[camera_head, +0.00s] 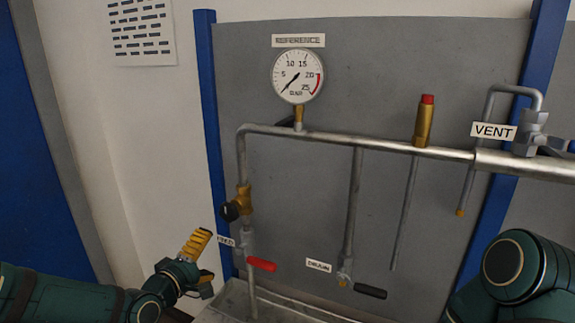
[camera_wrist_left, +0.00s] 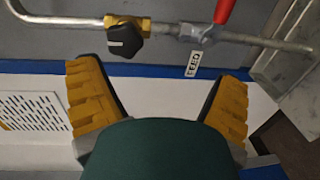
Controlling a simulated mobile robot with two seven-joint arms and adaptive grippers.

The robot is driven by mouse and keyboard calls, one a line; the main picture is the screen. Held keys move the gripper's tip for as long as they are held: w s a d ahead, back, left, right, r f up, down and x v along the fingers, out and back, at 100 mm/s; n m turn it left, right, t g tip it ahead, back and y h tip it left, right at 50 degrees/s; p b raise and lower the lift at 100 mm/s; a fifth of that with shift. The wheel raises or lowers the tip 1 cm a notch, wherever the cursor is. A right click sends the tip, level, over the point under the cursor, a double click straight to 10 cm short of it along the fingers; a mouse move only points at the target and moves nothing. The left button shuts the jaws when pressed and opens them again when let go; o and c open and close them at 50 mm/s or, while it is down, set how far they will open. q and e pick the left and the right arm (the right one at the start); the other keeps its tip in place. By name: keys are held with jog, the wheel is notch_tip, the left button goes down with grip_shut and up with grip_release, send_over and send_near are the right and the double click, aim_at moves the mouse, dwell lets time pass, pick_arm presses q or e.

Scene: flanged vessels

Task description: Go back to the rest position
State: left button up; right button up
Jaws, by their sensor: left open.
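My left gripper (camera_head: 202,262) is at the lower left in the head view, in front of the wall and left of the feed valve. Its yellow fingers also show in the left wrist view (camera_wrist_left: 160,100), spread apart with nothing between them. In that view the pipe with the brass fitting lies beyond the fingertips, apart from them. My right arm (camera_head: 510,275) shows at the lower right of the head view, but its gripper is out of the picture.
A pipe frame carries a gauge (camera_head: 298,76), a brass relief valve (camera_head: 425,121) and a vent valve (camera_head: 529,133). The red feed handle (camera_head: 262,264) and black drain handle (camera_head: 370,291) stick out low on the pipes. A brass fitting with a black knob (camera_head: 230,211) is near my left gripper.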

pick_arm(q)
jog(key=s+d+f+m+g, duration=0.2)
jog(key=s+d+f, duration=0.1)
jog(key=f, duration=0.4)
jog(key=s+d+f+m+g, duration=0.2)
jog(key=d+f+g, duration=0.15)
jog(key=f, duration=0.25)
jog(key=s+d+f+m+g, duration=0.1)
jog(key=s+d+f+g, duration=0.2)
jog(key=f, duration=0.4)
jog(key=s+d+f+m+g+y, duration=0.2)
jog(key=s+f+m+g, duration=0.3)
jog(key=s+f, duration=0.6)
jog(key=s+d+m, duration=0.1)
jog(key=s, duration=0.2)
jog(key=shift+m, duration=0.4)
